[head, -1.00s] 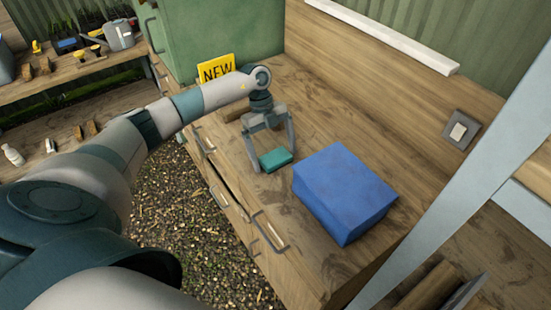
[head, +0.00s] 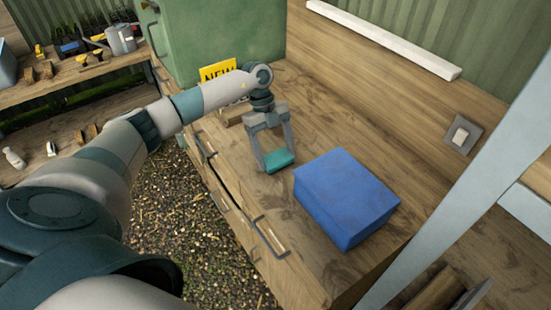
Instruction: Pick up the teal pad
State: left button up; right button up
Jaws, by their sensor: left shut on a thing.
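The teal pad (head: 279,160) is a small flat block on the wooden counter in the head view, left of the blue box. My left gripper (head: 277,157) is around it from above, with one finger on each side, and is shut on it. The pad's underside is hidden, so I cannot tell whether it touches the counter. My right gripper is not in view.
A blue box (head: 345,198) stands on the counter close to the right of the pad. A yellow NEW sign (head: 217,71) stands behind my left arm, by a green cabinet (head: 220,45). The counter (head: 335,115) is bare behind the blue box.

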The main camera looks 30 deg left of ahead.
aim_at(276, 155)
pick_arm(q)
notch_tip(276, 155, up, 8)
jog(key=shift+r+b, duration=0.15)
jog(key=shift+b, duration=1.1)
jog(key=o, duration=0.5)
jog(key=c, duration=0.4)
jog(key=shift+o, duration=0.2)
jog(key=shift+w, duration=0.1)
